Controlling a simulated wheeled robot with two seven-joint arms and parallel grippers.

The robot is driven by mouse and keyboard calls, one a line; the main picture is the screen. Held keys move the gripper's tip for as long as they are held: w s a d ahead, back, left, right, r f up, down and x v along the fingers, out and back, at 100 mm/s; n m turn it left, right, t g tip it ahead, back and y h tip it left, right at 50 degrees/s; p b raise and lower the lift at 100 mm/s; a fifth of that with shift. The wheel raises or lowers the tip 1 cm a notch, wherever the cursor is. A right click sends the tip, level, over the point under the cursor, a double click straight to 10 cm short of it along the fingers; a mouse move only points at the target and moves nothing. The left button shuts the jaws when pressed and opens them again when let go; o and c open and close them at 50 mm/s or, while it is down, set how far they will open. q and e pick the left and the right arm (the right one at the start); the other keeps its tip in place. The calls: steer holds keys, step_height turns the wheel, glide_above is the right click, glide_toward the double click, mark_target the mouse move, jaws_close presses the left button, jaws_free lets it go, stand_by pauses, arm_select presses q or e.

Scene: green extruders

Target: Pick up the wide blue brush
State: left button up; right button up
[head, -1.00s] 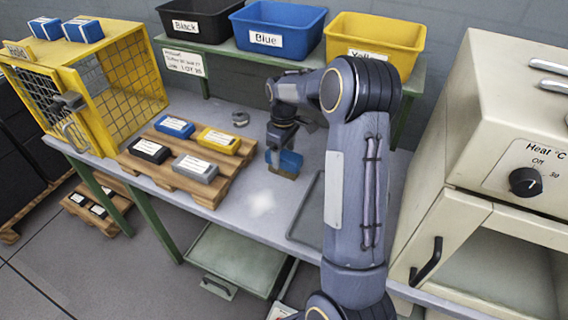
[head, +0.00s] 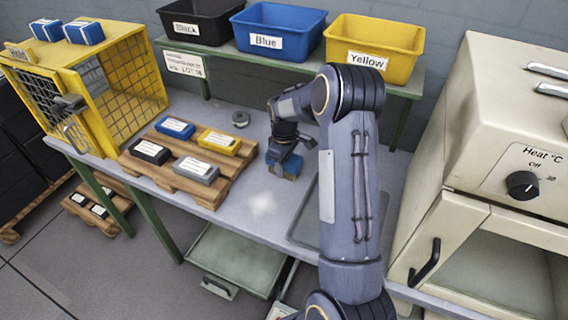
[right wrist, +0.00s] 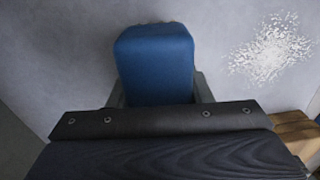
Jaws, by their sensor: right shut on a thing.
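The wide blue brush (head: 285,167) is at the middle of the grey workbench, right of the wooden pallet. My right gripper (head: 281,157) points down over it and is shut on it. In the right wrist view the blue body of the brush (right wrist: 155,58) sits between the two fingers, one on each side. A dark bar of the gripper hides its near end. I cannot tell whether the brush still touches the bench. My left gripper is not in view.
A wooden pallet (head: 214,202) holds several labelled blocks left of the brush. A white powder patch (head: 262,205) lies in front. A yellow cage (head: 122,97) stands left, an oven (head: 519,120) right. Black, blue and yellow bins (head: 372,47) stand on the back shelf.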

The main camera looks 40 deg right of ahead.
steer(key=shift+c, duration=0.5)
steer(key=shift+r, duration=0.15)
steer(key=shift+r, duration=0.2)
step_height(320, 180, up, 2)
steer(key=shift+r, duration=0.1)
steer(key=s+a+r+b, duration=0.1)
steer(key=s+a+r, duration=0.1)
steer(key=a+r, duration=0.3)
steer(key=s+a+r+b, duration=0.1)
steer(key=s+a+r, duration=0.1)
steer(key=a+r, duration=0.3)
steer(key=a, duration=0.3)
steer(key=shift+s, duration=0.35)
steer(key=shift+a+r, duration=0.1)
